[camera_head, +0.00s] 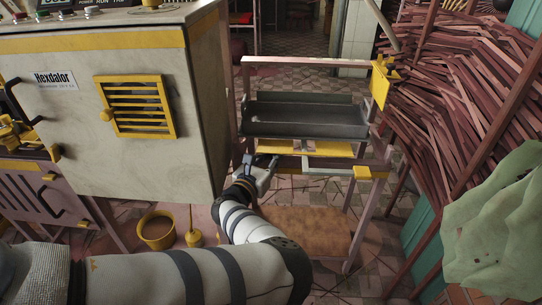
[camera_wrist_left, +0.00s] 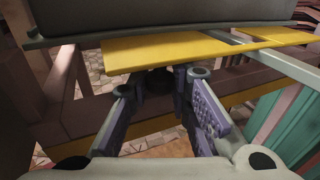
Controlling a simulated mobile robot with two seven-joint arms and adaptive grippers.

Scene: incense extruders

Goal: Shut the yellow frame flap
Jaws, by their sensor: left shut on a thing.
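The yellow frame flap (camera_head: 330,149) is a flat yellow plate under a dark tray (camera_head: 305,121) on a pinkish metal frame (camera_head: 290,62). In the left wrist view the flap (camera_wrist_left: 190,47) spans the picture just beyond my fingertips, below the tray's edge. My left gripper (camera_head: 260,161) is at the left part of the flap's near edge. In the wrist view its fingers (camera_wrist_left: 160,80) close around a small dark part under the flap's edge, probably its grip; the contact is partly hidden. My right gripper is not in view.
A large beige cabinet (camera_head: 120,155) with a yellow louvred vent stands close on the left. A yellow bucket (camera_head: 158,230) is on the floor. Bundled reddish sticks (camera_head: 455,90) and a green cloth (camera_head: 495,225) crowd the right. A brown board (camera_head: 305,230) lies low in the frame.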

